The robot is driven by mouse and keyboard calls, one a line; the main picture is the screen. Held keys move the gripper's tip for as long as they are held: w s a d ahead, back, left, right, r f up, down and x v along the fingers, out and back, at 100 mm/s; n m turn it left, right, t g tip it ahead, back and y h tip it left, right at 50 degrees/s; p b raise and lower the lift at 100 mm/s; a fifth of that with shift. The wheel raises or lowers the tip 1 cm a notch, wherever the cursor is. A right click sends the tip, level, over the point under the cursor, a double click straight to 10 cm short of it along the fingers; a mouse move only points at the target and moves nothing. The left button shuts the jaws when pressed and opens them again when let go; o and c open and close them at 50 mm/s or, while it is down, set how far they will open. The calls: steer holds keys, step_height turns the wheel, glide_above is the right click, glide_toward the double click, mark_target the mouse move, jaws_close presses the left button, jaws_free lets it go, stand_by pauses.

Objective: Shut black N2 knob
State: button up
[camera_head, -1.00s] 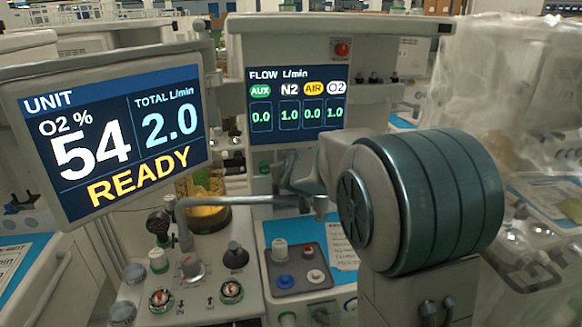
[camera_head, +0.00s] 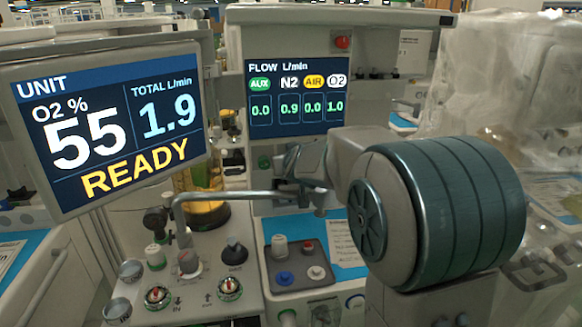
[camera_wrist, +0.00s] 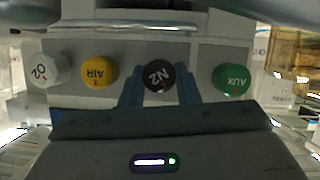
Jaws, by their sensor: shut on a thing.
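In the wrist view the black N2 knob (camera_wrist: 158,77) sits on a pale panel, with its label upside down and a small red mark near its lower edge. My gripper (camera_wrist: 159,70) has a blue finger on each side of the knob and is shut on it. In the head view the knob cannot be made out, and my arm blocks part of the machine below the flow screen. The flow screen (camera_head: 295,101) reads AUX 0.0, N2 0.9, AIR 0.0, O2 1.0.
In the wrist view a yellow AIR knob (camera_wrist: 99,73) and a white O2 knob (camera_wrist: 51,70) are to the left. A green AUX knob (camera_wrist: 231,79) is to the right. The unit screen (camera_head: 112,125) reads O2 55%, total 1.9, READY.

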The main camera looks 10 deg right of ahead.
steer(key=shift+d+f+m+y+b, duration=0.2)
steer(key=shift+f+m+y+b, duration=0.4)
steer(key=shift+b, duration=2.55)
steer(key=m+b, duration=0.1)
steer(key=b, duration=0.3)
steer(key=shift+r+y, duration=0.15)
steer(key=shift+y, duration=0.15)
steer(key=m+y+b, duration=0.1)
steer(key=b, duration=0.3)
steer(key=shift+r+b, duration=0.15)
steer(key=shift+b, duration=0.15)
steer(key=shift+r+m+b, duration=0.1)
steer(key=shift+m+b, duration=0.5)
steer(key=shift+b, duration=0.25)
steer(key=shift+r+y+b, duration=0.1)
steer(key=shift+y+b, duration=0.2)
steer(key=shift+b, duration=0.15)
steer(key=o, duration=1)
steer(key=shift+r, duration=0.15)
